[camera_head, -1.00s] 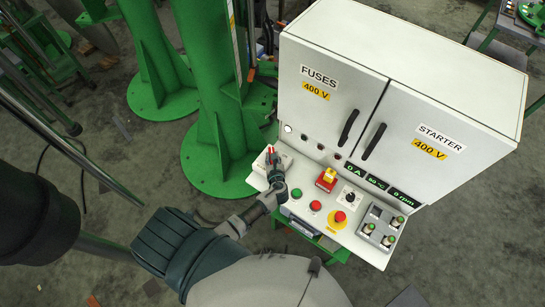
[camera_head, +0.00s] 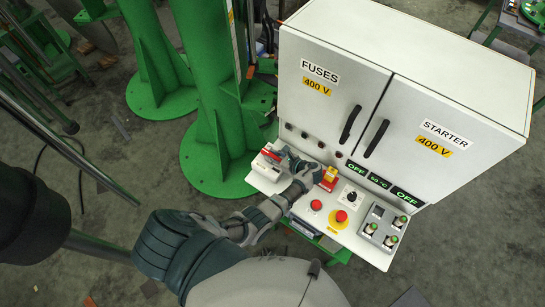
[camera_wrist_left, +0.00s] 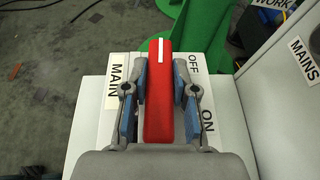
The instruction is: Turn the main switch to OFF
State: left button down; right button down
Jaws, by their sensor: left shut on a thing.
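The main switch has a long red handle (camera_wrist_left: 160,110) with a white stripe at its far end. In the left wrist view the handle points away from me, with its striped end beside the OFF label (camera_wrist_left: 194,62). The ON label (camera_wrist_left: 208,120) is lower right, and the MAIN label (camera_wrist_left: 114,82) is on the left. My left gripper (camera_wrist_left: 160,88) is shut on the handle, with blue pads on both sides. In the head view the gripper (camera_head: 274,156) is at the panel's left end and partly hides the red handle (camera_head: 268,156). My right gripper is not in view.
The white cabinet (camera_head: 345,45) rises behind the panel, with two black door handles. To the right are a red-and-yellow switch (camera_head: 329,178), a red button (camera_head: 316,205), an emergency stop (camera_head: 341,216) and a black knob (camera_head: 351,197). Green columns (camera_head: 215,80) stand left.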

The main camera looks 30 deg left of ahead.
pick_arm(q)
jog(key=shift+d+f+n+g, duration=0.1)
jog(key=shift+f+n+g, duration=0.05)
jog(key=shift+n+g, duration=0.15)
dwell(0.4)
jog(key=c, duration=0.9)
grip_release()
jog(key=shift+d+r, duration=0.2)
jog(key=v, duration=1.1)
jog(key=shift+w+d, duration=0.15)
jog(key=shift+d, duration=0.2)
